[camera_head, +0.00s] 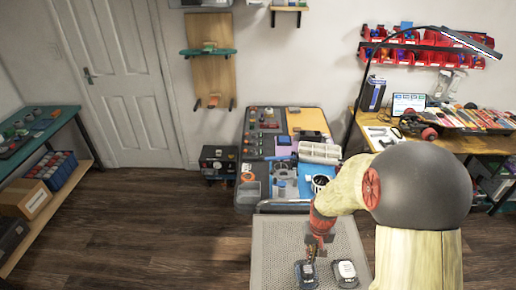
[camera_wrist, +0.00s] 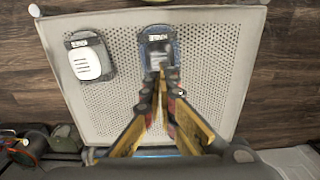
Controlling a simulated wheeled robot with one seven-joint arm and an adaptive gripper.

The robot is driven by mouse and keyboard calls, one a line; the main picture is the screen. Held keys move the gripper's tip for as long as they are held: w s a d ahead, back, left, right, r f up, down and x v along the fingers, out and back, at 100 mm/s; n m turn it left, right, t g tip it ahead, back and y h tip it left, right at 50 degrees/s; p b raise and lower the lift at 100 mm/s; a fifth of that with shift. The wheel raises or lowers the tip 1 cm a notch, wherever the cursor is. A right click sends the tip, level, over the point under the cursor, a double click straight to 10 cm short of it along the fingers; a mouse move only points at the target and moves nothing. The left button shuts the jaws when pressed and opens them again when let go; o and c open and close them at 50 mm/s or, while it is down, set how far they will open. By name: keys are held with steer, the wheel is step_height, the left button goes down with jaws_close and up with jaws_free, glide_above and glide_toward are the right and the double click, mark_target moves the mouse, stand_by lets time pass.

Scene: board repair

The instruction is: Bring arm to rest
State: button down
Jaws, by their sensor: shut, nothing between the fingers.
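My gripper (camera_wrist: 160,80) is shut and empty, its fingertips meeting over the lower end of a dark device with a blue edge (camera_wrist: 157,42) in the wrist view. In the head view my gripper (camera_head: 313,257) hangs above a perforated grey tray surface (camera_head: 272,242). The dark device (camera_head: 306,274) lies on that surface, and a white-faced device (camera_head: 345,272) lies beside it to the right. The white-faced device also shows in the wrist view (camera_wrist: 88,60), left of the dark one. I cannot tell whether the fingertips touch the dark device.
A cluttered workbench (camera_head: 248,192) stands behind the perforated surface. A wooden desk (camera_head: 372,128) with a lamp and a screen is at the right. A shelf unit (camera_head: 60,112) stands at the left. Open wooden floor (camera_head: 150,225) lies between the shelf and the workbench.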

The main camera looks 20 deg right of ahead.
steer(key=s+a+r+n+t, duration=0.1)
steer(key=s+a+r, duration=0.3)
steer(key=r, duration=0.6)
steer(key=s+a+r+n+t, duration=0.1)
steer(key=s+a+r, duration=0.3)
steer(key=r, duration=0.6)
steer(key=s+a+r+n+t, duration=0.1)
steer(key=s+a+r+t, duration=0.2)
steer(key=r, duration=0.8)
steer(key=shift+s+a+t, duration=0.3)
steer(key=shift+s+a, duration=0.2)
steer(key=shift+s, duration=0.1)
